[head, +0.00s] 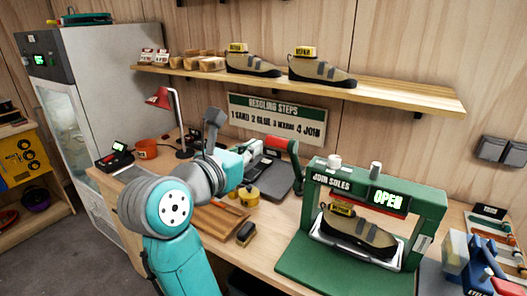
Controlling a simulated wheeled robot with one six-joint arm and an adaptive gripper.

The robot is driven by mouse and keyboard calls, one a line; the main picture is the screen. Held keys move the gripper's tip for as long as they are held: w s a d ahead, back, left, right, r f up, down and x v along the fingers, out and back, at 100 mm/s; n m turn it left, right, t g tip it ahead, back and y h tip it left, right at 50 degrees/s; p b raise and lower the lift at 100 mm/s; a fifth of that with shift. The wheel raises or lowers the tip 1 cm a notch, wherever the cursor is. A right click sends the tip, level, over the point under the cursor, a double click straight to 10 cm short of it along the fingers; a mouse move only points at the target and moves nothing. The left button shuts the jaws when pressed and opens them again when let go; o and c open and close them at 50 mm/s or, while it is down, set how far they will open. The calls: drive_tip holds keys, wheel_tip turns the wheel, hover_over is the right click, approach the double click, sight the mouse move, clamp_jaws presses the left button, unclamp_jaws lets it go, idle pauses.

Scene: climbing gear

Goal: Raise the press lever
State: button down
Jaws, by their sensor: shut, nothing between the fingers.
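The green press (436,205) stands on the bench at the right, marked "JOIN SOLES" with a lit "OPEN" display. Its lever, with a red grip (280,146) and a dark green bar, rises at the press's left side. The grip points left and the bar slopes down to the right. A shoe (357,234) with a yellow tag sits inside the press. My gripper (262,146) is shut and empty, just left of the red grip. I cannot tell whether it touches the grip.
A dark machine or pad (268,178), a yellow pot (249,196), a wooden tray (216,224) and a brush (246,233) lie on the bench below my arm. A red lamp (160,98) stands behind. A wall shelf (400,92) with shoes runs above. Tools and bottles crowd the right end.

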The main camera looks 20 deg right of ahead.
drive_tip(key=shift+s+a+r, duration=0.45)
drive_tip(key=shift+a+r, duration=0.05)
drive_tip(key=shift+a, duration=0.1)
drive_tip(key=shift+s+a+r, duration=0.4)
drive_tip(key=shift+a+r, duration=0.05)
drive_tip(key=shift+a, duration=0.15)
drive_tip(key=s+d+f+n+t+h, duration=0.1)
drive_tip(key=s+d+f+n+h, duration=0.35)
drive_tip(key=s+f, duration=0.3)
drive_tip(key=s+d+f+n+t+h, duration=0.2)
drive_tip(key=s+d+f+n+h, duration=0.2)
drive_tip(key=s+f+n, duration=0.3)
drive_tip(key=s+a+f+n+t+y, duration=0.1)
drive_tip(key=s+a+f+n+y, duration=0.2)
drive_tip(key=s+f+n+y, duration=0.8)
drive_tip(key=s+a+f+n+t+y, duration=0.1)
drive_tip(key=s+a+f+n+y, duration=0.2)
drive_tip(key=s+f+n+y, duration=0.8)
drive_tip(key=s+f+n, duration=0.3)
drive_tip(key=s+n, duration=0.3)
drive_tip(key=n, duration=0.7)
